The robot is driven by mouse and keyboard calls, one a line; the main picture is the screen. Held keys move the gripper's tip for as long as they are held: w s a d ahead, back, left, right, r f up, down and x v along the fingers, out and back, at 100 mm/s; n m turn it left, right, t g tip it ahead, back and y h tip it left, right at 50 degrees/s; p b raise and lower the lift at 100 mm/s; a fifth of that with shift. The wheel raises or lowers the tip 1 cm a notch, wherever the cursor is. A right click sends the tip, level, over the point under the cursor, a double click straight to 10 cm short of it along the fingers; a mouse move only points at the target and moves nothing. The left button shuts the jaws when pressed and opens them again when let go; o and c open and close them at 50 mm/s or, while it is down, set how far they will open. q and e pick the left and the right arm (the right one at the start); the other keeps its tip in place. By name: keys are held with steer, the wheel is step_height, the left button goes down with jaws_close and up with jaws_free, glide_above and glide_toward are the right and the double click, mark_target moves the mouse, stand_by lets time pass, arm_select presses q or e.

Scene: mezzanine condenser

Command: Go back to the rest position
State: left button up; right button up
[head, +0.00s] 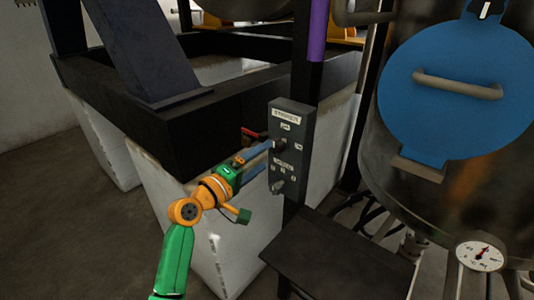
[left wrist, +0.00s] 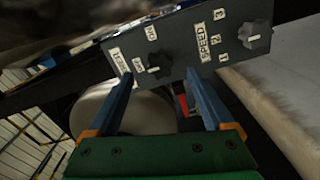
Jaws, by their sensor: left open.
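My left gripper (head: 266,160) is open, its blue fingers pointing at a grey control box (head: 291,118) on a dark post. The box carries a label that seems to read STIRRER, an upper knob (head: 279,146) and a lower knob (head: 277,187) by a SPEED label. In the left wrist view the gripper (left wrist: 159,76) has its fingers apart with nothing held between them. The upper knob (left wrist: 157,66) shows between the fingertips, and the speed knob (left wrist: 256,36) lies to the right. I cannot tell whether the fingers touch the box. My right gripper is not in view.
A large metal vessel with a blue round hatch (head: 455,85) and a dial gauge (head: 481,256) stands at right. A dark stool or small table (head: 335,262) stands below the box. A black frame (head: 190,130) on white blocks lies behind my left arm. Floor is clear at left.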

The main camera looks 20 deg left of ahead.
arm_select(q)
steer(key=s+d+f+m+g, duration=0.2)
steer(key=s+f, duration=0.1)
steer(key=f, duration=0.3)
steer(key=s+d+f+m+g, duration=0.2)
steer(key=s+f+m, duration=0.1)
steer(key=f, duration=0.2)
steer(key=s+f+m+g+y, duration=0.25)
steer(key=s+f, duration=0.25)
steer(key=s, duration=0.3)
steer(key=s+a+f+m+g+y, duration=0.1)
steer(key=s+f+m+g, duration=0.3)
steer(key=s, duration=0.4)
steer(key=s+f+m+g+y, duration=0.2)
steer(key=s+f+g, duration=0.1)
steer(key=s+f, duration=0.4)
steer(key=s+f+g, duration=0.1)
steer(key=s+f, duration=0.2)
steer(key=f, duration=1.1)
steer(key=s+a+f+g, duration=0.1)
steer(key=s+a+f, duration=0.1)
steer(key=s+f, duration=0.9)
steer(key=shift+s+a+f+y, duration=0.25)
steer(key=shift+s+f+y, duration=0.1)
steer(key=shift+s, duration=0.85)
steer(key=shift+g, duration=0.25)
